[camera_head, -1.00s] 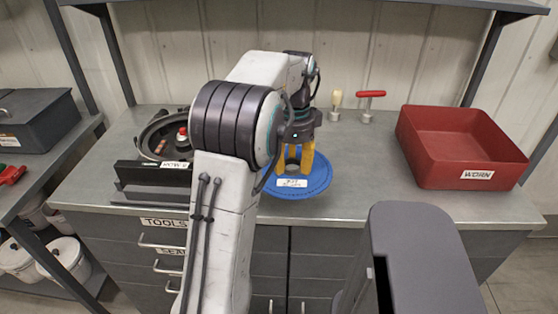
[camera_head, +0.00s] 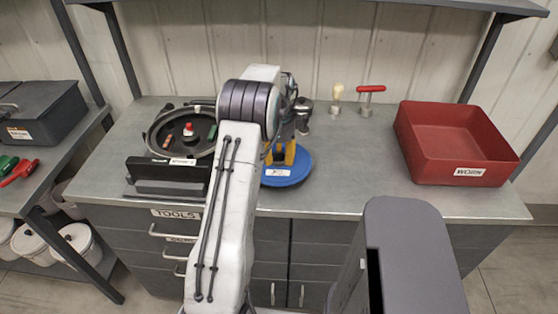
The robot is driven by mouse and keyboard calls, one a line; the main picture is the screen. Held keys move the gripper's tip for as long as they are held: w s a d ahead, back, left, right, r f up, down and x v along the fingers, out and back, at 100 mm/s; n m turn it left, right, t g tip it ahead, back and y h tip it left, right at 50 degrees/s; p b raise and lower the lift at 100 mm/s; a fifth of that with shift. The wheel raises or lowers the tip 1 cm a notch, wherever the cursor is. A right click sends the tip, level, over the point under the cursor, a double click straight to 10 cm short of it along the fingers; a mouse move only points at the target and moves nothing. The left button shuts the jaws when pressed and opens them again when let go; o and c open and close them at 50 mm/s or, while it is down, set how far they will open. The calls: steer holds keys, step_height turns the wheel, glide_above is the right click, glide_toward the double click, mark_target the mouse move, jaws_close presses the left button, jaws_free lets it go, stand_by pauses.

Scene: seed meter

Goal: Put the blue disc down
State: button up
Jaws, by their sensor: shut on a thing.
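The blue disc (camera_head: 298,171) is at the middle of the grey workbench, partly hidden behind my arm. A white label lies on its front part. My gripper (camera_head: 284,156) has yellow fingers and stands over the disc's middle, shut on it. The fingertips and the exact grip are partly covered by my arm. I cannot tell whether the disc touches the bench top.
A red bin (camera_head: 457,145) labelled WORN stands at the right. A round black housing (camera_head: 165,133) and a dark rack (camera_head: 165,182) are at the left. A red-handled tool (camera_head: 368,101), a pale-knobbed tool (camera_head: 336,97) and a metal piece (camera_head: 303,112) stand behind. Bench between disc and bin is clear.

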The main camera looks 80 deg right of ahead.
mark_target(279, 164)
steer(key=shift+f+p, duration=0.95)
steer(key=shift+p, duration=0.15)
steer(key=shift+f, duration=0.5)
steer(key=shift+f, duration=0.15)
steer(key=o, duration=1.1)
step_height(279, 164, up, 12)
steer(key=b, duration=0.4)
